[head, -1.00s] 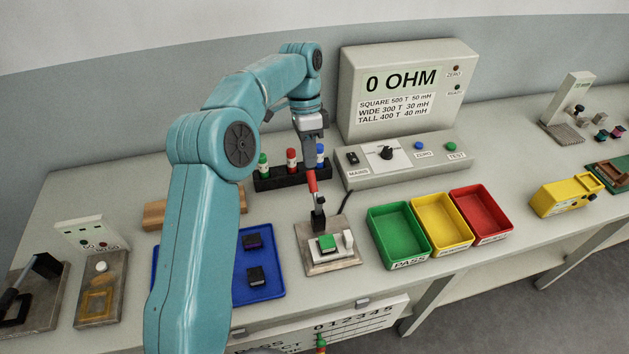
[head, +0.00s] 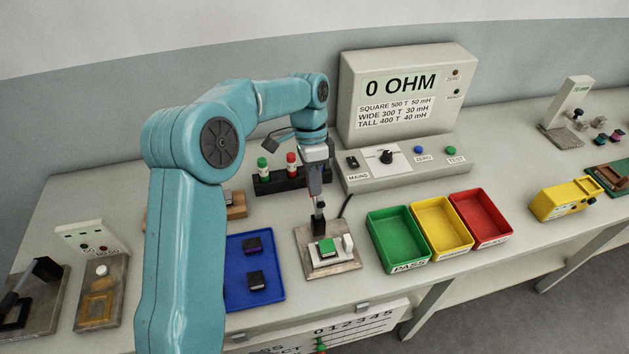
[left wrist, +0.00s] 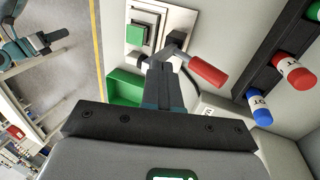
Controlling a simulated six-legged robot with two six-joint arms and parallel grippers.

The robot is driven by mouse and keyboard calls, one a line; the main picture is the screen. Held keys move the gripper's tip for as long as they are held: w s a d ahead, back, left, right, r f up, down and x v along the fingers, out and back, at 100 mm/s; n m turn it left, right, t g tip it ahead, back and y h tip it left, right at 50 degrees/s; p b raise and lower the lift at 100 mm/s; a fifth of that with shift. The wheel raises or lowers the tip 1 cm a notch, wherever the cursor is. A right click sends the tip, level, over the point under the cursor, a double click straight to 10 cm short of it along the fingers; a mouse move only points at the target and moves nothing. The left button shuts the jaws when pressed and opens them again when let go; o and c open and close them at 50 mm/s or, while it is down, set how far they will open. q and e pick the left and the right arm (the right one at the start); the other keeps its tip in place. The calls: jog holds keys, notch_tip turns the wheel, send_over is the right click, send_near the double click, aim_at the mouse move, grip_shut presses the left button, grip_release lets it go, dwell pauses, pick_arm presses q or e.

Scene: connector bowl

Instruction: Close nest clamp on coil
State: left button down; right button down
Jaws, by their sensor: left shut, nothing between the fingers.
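The test nest (head: 333,263) is a metal plate with a green-topped coil (head: 327,247) seated in it and a white block beside the coil. The clamp (head: 319,218) stands at the back of the nest. Its red handle (left wrist: 207,72) shows in the left wrist view, sticking out from the dark lever beside my fingers. In the head view the handle is mostly hidden by the gripper. My left gripper (head: 315,190) is shut and empty, pointing down right at the handle; the left wrist view shows its fingertips (left wrist: 165,78) beside the lever. I cannot tell whether they touch.
Green (head: 398,240), yellow (head: 442,224) and red (head: 481,217) trays stand right of the nest. The meter (head: 408,95) is behind. A marker rack (head: 290,184) stands behind the gripper. A blue tray (head: 262,242) with dark coils lies left.

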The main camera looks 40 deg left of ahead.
pick_arm(q)
jog(key=shift+s+d+t+y+b, duration=0.25)
jog(key=shift+d+t+y+b, duration=0.1)
jog(key=shift+b, duration=0.3)
jog(key=shift+s+f+b, duration=0.1)
jog(key=shift+f+b, duration=0.1)
jog(key=shift+b, duration=0.35)
jog(key=s+d+f+t+y+b, duration=0.2)
jog(key=y+b, duration=0.1)
jog(key=b, duration=0.5)
jog(key=s+d+f+t+y+b, duration=0.2)
jog(key=d+t+y+b, duration=0.1)
jog(key=b, duration=0.6)
jog(key=s+d+f+t+y+b, duration=0.2)
jog(key=s+d+t+y+b, duration=0.1)
jog(key=b, duration=0.5)
jog(key=shift+d+f+t+y+b, duration=0.15)
jog(key=shift+f+t+y+b, duration=0.1)
jog(key=shift+f+y+b, duration=0.25)
jog(key=shift+d+f+t+y+b, duration=0.1)
jog(key=shift+f+t+y+b, duration=0.2)
jog(key=shift+b, duration=0.25)
jog(key=shift+s+d+f+b, duration=0.15)
jog(key=shift+f+b, duration=0.1)
jog(key=shift+b, duration=0.35)
